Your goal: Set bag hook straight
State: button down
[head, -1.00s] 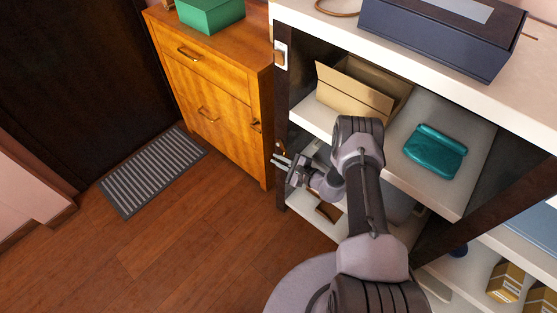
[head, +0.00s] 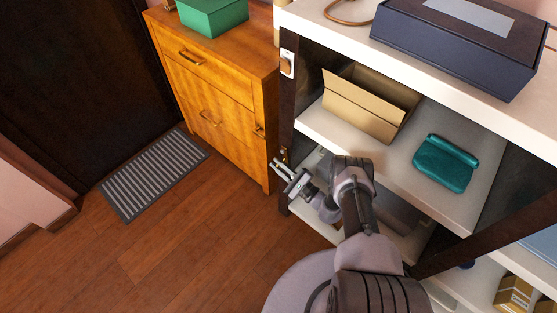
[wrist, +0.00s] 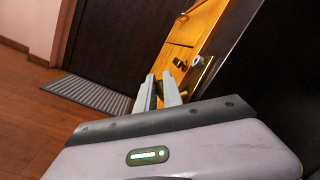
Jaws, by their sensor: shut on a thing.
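The bag hook is a small brass piece on the dark side post of the shelf unit. It shows in the head view (head: 284,154) just by my fingertips, and in the wrist view a brass bar (wrist: 207,73) stands beside the right finger. My gripper (head: 279,169) reaches to the post from the front, at about middle-shelf height. The exact contact is too small to make out, and the hook's tilt is unclear.
The shelf unit (head: 330,29) holds a dark box (head: 440,50), an open cardboard box (head: 362,108) and a teal case (head: 445,162). A wooden cabinet (head: 215,85) with a green box (head: 212,14) stands left. A striped mat (head: 152,172) lies by the door; the floor between is clear.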

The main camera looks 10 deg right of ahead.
jog(key=shift+w+a+t+y, duration=0.25)
jog(key=shift+t+y, duration=0.05)
jog(key=shift+t, duration=0.5)
jog(key=shift+w, duration=0.1)
jog(key=c, duration=1.5)
grip_release()
jog(key=shift+r, duration=0.1)
jog(key=r+v, duration=0.1)
jog(key=v, duration=0.3)
jog(key=r+v, duration=0.1)
jog(key=v, duration=0.3)
jog(key=r+v, duration=0.1)
jog(key=v, duration=0.4)
jog(key=shift+s+d, duration=0.2)
jog(key=shift+s, duration=0.1)
